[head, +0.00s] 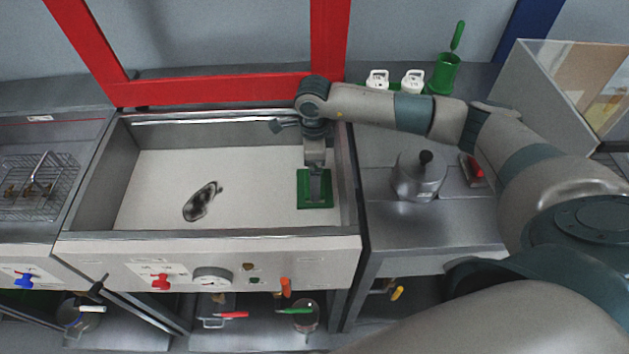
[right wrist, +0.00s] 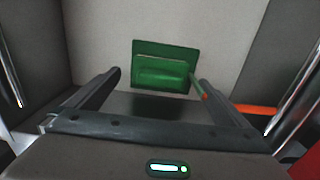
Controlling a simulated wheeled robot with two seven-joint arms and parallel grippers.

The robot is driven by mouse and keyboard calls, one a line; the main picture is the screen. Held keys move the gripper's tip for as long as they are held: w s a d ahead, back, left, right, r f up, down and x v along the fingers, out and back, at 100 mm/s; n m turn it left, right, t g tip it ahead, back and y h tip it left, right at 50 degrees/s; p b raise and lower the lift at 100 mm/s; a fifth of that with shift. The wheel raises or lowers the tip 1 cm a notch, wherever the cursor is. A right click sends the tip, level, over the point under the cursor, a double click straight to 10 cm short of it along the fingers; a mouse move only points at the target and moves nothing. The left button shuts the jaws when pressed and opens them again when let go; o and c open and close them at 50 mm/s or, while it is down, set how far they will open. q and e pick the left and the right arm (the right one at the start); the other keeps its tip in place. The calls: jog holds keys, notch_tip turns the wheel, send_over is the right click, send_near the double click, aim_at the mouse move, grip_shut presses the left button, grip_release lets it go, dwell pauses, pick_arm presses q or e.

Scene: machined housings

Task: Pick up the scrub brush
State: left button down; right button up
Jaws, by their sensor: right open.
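A green rectangular block with a raised bar across it (head: 304,199), which looks like the scrub brush, lies on the pale floor of the basin near its right wall. My right gripper (head: 315,192) reaches down over it from above. In the right wrist view, the green block (right wrist: 165,52) is ahead of the right gripper (right wrist: 155,76). Its two fingers are open and spread, with nothing held between them. I cannot tell exactly how far the fingertips are above the block. My left gripper is not in view.
The steel basin (head: 235,236) has raised walls close to the block. A red frame (head: 215,90) stands behind. A lidded pot (head: 419,180) and a green holder with a handle (head: 445,75) stand at right.

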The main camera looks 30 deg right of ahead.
notch_tip(320, 180, down, 3)
jog(key=shift+s+r+p, duration=0.1)
jog(key=shift+p, duration=0.55)
jog(key=shift+f, duration=0.4)
jog(key=shift+c, duration=0.3)
jog(key=c, duration=1.1)
jog(key=shift+r+b, duration=0.3)
jog(key=shift+r, duration=0.25)
notch_tip(320, 180, up, 8)
jog(key=b, duration=0.3)
jog(key=shift+r, duration=0.5)
